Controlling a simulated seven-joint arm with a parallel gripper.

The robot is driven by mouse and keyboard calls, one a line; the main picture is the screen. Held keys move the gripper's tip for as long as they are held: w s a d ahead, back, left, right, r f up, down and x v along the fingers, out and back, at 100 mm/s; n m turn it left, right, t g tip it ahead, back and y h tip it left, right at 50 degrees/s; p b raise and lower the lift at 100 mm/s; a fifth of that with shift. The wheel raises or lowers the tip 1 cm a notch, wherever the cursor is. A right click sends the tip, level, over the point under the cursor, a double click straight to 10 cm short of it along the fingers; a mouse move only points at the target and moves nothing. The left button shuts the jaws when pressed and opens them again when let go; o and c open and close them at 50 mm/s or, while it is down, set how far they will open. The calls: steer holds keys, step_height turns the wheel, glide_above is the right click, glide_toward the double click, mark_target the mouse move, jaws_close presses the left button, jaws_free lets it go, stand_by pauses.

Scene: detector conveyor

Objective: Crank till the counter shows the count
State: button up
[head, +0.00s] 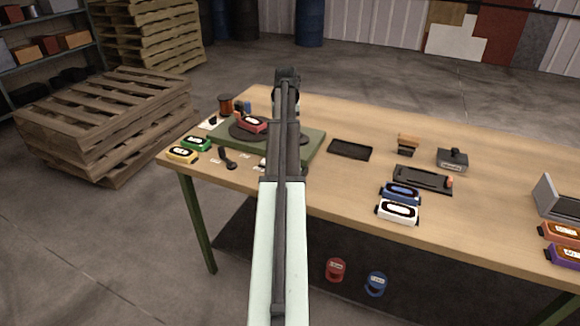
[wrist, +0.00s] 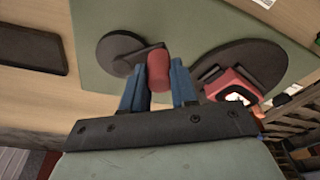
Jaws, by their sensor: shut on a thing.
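My gripper (wrist: 158,75) is shut on a red knob (wrist: 158,66), with one blue finger on each side of it. The knob stands at the edge of a small dark crank disc (wrist: 117,47). The crank is on a green base (head: 313,147), which also shows in the wrist view (wrist: 190,22). A larger dark turntable (wrist: 250,62) on the same base carries a red detector (head: 251,124), partly seen in the wrist view (wrist: 232,86). In the head view my arm hides the knob and the fingertips. No counter reading is legible.
Green (head: 196,143) and yellow (head: 181,155) detectors and a black handset (head: 227,158) lie left of the base. A black tray (head: 350,150) lies to its right. Blue (head: 401,192) and white (head: 398,211) detectors sit farther right. Bare table (head: 480,220) lies beyond them.

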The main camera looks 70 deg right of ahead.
steer(key=shift+s+a, duration=0.6)
steer(key=shift+s, duration=0.2)
steer(key=shift+s+a, duration=0.25)
steer(key=shift+s, duration=0.45)
steer(key=shift+s+d, duration=0.1)
steer(key=shift+s, duration=1.35)
steer(key=shift+s+d, duration=0.75)
steer(key=shift+s, duration=0.35)
steer(key=shift+s+d, duration=0.55)
steer(key=shift+d, duration=0.3)
steer(key=shift+s+d, duration=0.2)
steer(key=shift+d, duration=0.8)
steer(key=shift+a, duration=0.1)
steer(key=o, duration=0.8)
